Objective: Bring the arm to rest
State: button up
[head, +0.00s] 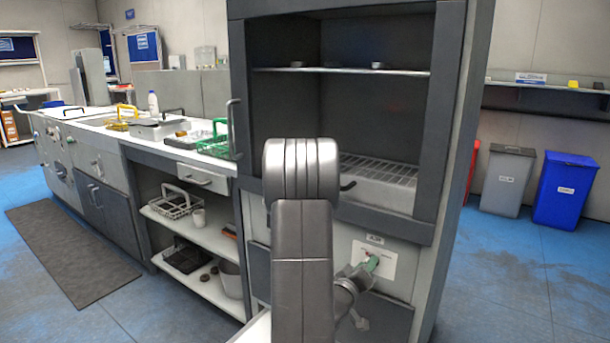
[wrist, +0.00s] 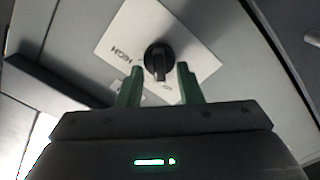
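My gripper (wrist: 160,72) shows in the wrist view with its two green fingers spread apart. A black knob (wrist: 158,62) on a white label plate (wrist: 121,35) lies between and just beyond the fingertips, with a visible gap on each side. The plate carries the word HIGH. In the head view my gripper (head: 371,264) is in front of the white plate (head: 386,250) low on the grey cabinet (head: 235,60). The knob cannot be made out there. My arm stands up in the middle of the head view and hides part of the cabinet.
The cabinet's open upper bay holds a shelf (head: 340,71) and a wire rack (head: 385,170). A counter (head: 160,137) with a green rack (head: 216,140) runs left. A grey bin (head: 507,180) and blue bin (head: 566,190) stand right.

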jog(key=v, duration=1.4)
jog(key=w+d+m+b, duration=0.3)
jog(key=w+d+m, duration=0.5)
jog(key=m, duration=0.9)
jog(key=shift+w+d+m, duration=0.3)
jog(key=shift+w+m, duration=0.1)
jog(key=shift+w, duration=1.1)
